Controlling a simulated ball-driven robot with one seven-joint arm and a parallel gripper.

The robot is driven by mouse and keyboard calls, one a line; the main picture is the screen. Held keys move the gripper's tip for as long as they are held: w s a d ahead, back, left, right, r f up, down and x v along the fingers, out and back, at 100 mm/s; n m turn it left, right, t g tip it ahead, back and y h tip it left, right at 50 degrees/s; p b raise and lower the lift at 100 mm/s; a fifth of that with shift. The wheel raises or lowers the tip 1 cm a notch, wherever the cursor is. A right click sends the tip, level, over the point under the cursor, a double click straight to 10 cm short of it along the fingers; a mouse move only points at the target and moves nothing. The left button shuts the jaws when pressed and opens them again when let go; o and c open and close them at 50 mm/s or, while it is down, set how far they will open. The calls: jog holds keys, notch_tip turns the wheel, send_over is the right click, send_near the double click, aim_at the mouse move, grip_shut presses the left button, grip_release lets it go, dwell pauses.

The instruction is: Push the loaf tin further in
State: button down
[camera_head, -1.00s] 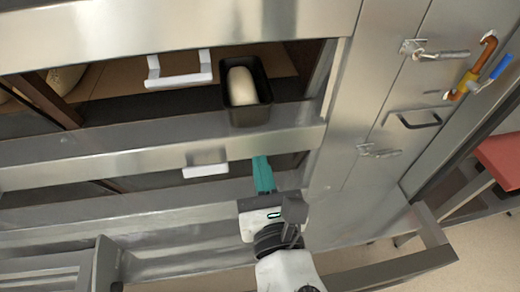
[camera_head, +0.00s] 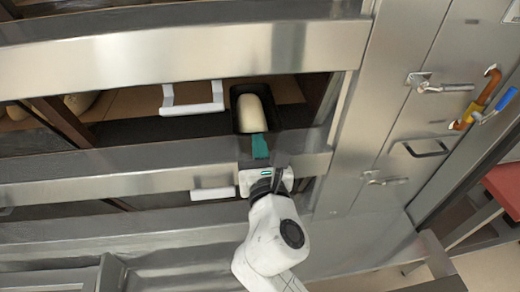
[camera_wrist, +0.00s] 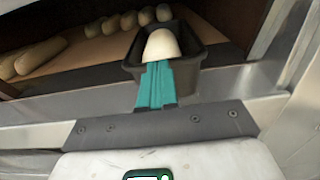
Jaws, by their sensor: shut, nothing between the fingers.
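The loaf tin (camera_head: 239,123) is a dark rectangular tin with a pale loaf (camera_head: 251,112) in it. It sits at the opening of the upper oven deck, near its right side, and shows in the wrist view (camera_wrist: 205,70). My gripper (camera_head: 260,147) has teal fingers, which are shut and empty. In the wrist view the fingers (camera_wrist: 156,87) point at the near end of the tin and overlap its near wall. I cannot tell whether they touch it.
More loaves (camera_wrist: 100,27) lie deeper in the deck to the left. A white handle (camera_head: 192,108) is left of the tin. The oven's right side wall (camera_wrist: 270,28) stands close to the tin's right. A second white handle (camera_head: 213,194) is on the deck below.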

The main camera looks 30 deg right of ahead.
jog(key=p, duration=0.2)
send_near(263, 90)
jog(key=w, duration=0.2)
jog(key=w+a+r, duration=0.1)
jog(key=w, duration=0.1)
jog(key=w+a, duration=0.1)
jog(key=w, duration=0.1)
jog(key=shift+w+a+r, duration=0.2)
jog(key=shift+w, duration=0.1)
